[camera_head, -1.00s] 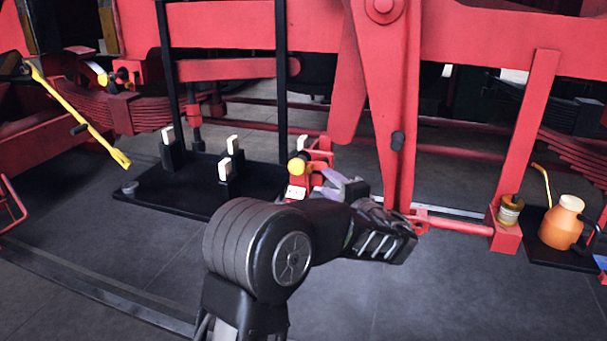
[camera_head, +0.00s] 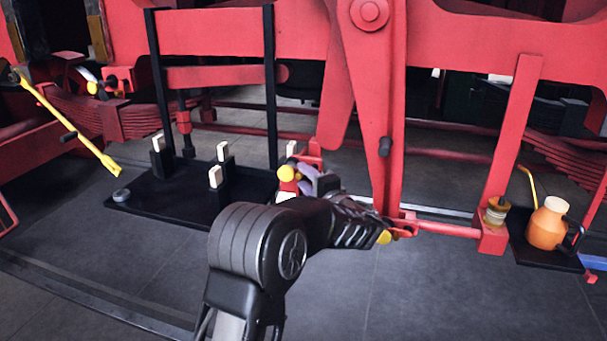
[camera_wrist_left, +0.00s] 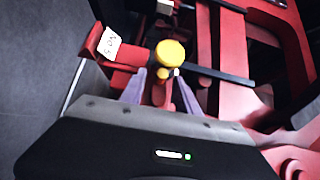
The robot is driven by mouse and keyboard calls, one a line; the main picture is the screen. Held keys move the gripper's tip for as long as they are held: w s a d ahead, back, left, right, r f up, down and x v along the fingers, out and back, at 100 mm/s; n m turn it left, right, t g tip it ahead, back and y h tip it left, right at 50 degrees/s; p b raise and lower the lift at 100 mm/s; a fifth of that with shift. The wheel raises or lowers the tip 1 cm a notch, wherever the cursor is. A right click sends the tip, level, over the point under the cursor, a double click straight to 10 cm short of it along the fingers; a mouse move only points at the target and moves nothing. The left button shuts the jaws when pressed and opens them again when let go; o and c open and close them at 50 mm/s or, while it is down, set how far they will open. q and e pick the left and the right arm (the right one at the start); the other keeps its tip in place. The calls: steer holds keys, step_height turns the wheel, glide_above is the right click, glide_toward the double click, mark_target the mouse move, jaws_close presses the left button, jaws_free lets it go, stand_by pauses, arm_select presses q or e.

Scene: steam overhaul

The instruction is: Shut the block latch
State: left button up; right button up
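The latch has a round yellow knob (camera_head: 286,173) on red metalwork, beside the right end of the black plate. In the left wrist view the yellow knob (camera_wrist_left: 170,53) stands just beyond the fingertips, with a narrow red part (camera_wrist_left: 160,94) between the fingers. A red block with a white marked tag (camera_wrist_left: 109,44) is to its left. My left gripper (camera_head: 310,182) is at the latch, its purple fingers (camera_wrist_left: 160,85) apart on either side of the red part. I cannot tell whether they touch it. My arm hides the lower latch area. My right gripper is not in view.
A black plate (camera_head: 150,200) with several white-topped posts lies left of the latch. A large red rod (camera_head: 390,110) stands close on the right. An orange oil can (camera_head: 546,224) and a small jar (camera_head: 496,211) are farther right. The floor in front is clear.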

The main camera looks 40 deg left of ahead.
arm_select(q)
steer(key=shift+w+a, duration=0.25)
steer(key=shift+a, duration=0.2)
steer(key=shift+c, duration=0.4)
